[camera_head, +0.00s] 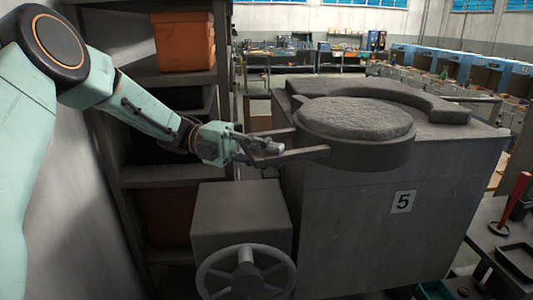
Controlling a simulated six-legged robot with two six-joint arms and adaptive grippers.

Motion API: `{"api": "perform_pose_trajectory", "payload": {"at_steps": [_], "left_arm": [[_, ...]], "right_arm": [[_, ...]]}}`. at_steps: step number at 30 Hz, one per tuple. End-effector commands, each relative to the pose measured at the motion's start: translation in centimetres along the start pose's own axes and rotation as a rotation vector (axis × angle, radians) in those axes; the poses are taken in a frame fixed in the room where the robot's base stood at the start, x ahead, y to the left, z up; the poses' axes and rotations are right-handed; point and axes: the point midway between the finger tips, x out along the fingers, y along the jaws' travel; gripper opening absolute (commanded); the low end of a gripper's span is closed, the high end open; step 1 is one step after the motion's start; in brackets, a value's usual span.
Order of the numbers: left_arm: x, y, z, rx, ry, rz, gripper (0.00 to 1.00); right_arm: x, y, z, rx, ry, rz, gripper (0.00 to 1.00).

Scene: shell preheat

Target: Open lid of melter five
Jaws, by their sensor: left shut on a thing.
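Melter five (350,215) is a big grey block with a "5" plate (403,202) on its front. Its round grey lid (356,118) with a rough top sits at the top front. A flat forked handle (308,154) sticks out from the lid to the left. My left gripper (272,148) is at this handle, shut on it at its left part. The fingers partly hide the handle there. The lid looks level and seated. My right gripper is not in view.
A box with a handwheel (246,272) stands below my left gripper. A shelf with an orange bin (183,41) stands behind my left arm. A dark bench with trays (517,262) and a red-handled tool (516,195) is at right. Workbenches line the back.

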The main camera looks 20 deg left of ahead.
Motion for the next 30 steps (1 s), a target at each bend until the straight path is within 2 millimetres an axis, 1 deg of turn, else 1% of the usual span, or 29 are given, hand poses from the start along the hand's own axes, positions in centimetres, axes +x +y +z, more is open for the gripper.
{"api": "perform_pose_trajectory", "payload": {"at_steps": [2,3,11,19,22,26,30], "left_arm": [[0.0,-0.2,0.1,0.004,-0.001,-0.003,0.00],[0.0,-0.2,0.1,0.004,-0.001,-0.003,0.18],[-0.1,-0.1,0.0,0.002,0.001,-0.001,0.40],[-0.2,0.0,0.0,0.001,0.001,-0.001,0.40],[-0.7,0.0,0.0,0.002,0.001,-0.001,0.40],[-2.5,-0.1,0.1,0.003,-0.003,-0.002,0.40],[-5.5,0.0,0.1,0.002,-0.003,-0.001,0.40]], "right_arm": [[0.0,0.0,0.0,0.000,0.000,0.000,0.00],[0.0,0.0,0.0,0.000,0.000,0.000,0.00],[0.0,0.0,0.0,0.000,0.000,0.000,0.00],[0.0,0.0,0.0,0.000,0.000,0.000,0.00],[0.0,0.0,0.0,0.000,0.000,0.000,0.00],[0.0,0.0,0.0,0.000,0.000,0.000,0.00],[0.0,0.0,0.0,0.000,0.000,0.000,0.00]]}}
